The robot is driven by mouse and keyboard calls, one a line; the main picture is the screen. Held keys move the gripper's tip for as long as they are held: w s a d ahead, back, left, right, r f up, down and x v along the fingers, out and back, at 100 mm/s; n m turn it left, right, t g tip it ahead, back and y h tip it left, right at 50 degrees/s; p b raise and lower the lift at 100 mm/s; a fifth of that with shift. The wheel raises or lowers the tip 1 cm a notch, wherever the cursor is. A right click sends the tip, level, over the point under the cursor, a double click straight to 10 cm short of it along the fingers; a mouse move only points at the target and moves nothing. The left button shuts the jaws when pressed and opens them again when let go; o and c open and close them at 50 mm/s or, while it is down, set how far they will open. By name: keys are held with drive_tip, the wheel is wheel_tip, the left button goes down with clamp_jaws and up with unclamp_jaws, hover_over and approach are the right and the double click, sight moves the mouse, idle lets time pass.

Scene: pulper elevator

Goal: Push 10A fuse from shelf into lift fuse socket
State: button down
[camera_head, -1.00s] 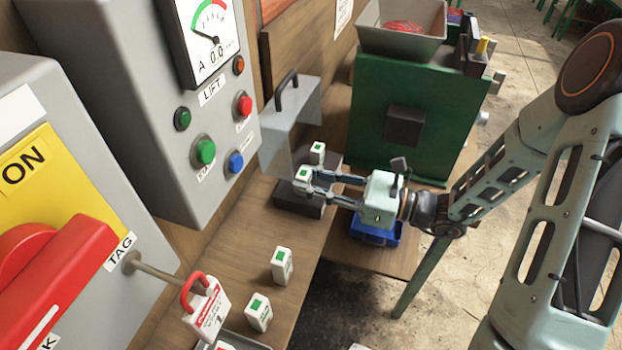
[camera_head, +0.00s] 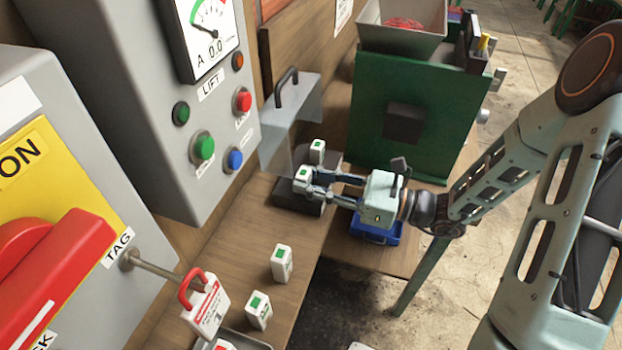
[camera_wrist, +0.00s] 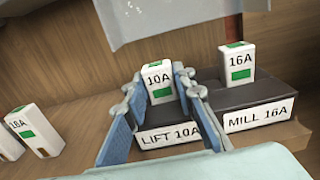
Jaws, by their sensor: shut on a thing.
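The 10A fuse (camera_wrist: 158,83), white with a green square, is upright between the fingers of my gripper (camera_wrist: 158,90). It stands at the dark lift fuse socket (camera_wrist: 170,137), labelled LIFT 10A; I cannot tell whether it is fully seated. In the head view my gripper (camera_head: 318,185) reaches in from the right, shut on the fuse (camera_head: 304,176). A 16A fuse (camera_wrist: 236,62) stands in the neighbouring dark socket (camera_wrist: 262,114) labelled MILL 16A, to the right.
Loose white fuses (camera_head: 281,263) (camera_head: 258,310) stand on the wooden shelf (camera_head: 225,270). A clear cover with a black handle (camera_head: 287,88) is raised behind the sockets. The lift control panel (camera_head: 150,110) is at left, a green machine (camera_head: 412,125) beyond, a blue tray (camera_head: 377,228) below my gripper.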

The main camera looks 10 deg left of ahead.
drive_tip(key=c, duration=1.5)
unclamp_jaws()
drive_tip(key=shift+c, duration=0.2)
drive_tip(key=shift+d, duration=0.1)
drive_tip(key=s+d, duration=0.1)
drive_tip(key=d, duration=1.1)
